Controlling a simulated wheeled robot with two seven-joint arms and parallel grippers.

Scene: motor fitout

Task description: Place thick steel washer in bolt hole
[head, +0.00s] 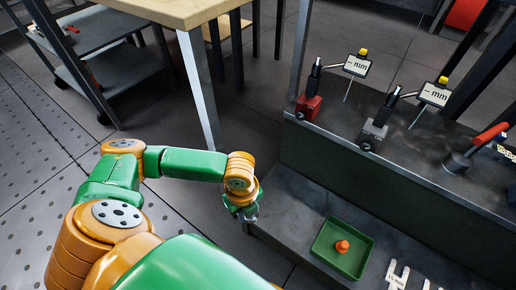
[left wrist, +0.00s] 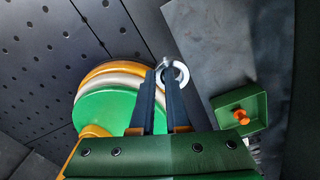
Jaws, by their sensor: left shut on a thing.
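My left gripper (head: 247,218) hangs at the left end of the low grey bench in the head view. In the left wrist view its two dark fingers (left wrist: 163,78) are shut on a pale steel washer (left wrist: 185,75). The washer is a thick ring, held at the fingertips, with its hole facing the camera. In the head view the washer is too small or hidden to make out. No bolt hole can be made out in either view. My right gripper is not in view.
A green tray (head: 322,243) with an orange knobbed piece (head: 342,246) sits on the low bench (head: 290,205). White flat parts (head: 397,277) lie right of it. A raised shelf behind carries a red-based gauge (head: 308,106) and a grey-based gauge (head: 373,134). A wooden-topped table (head: 180,10) stands at the back left.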

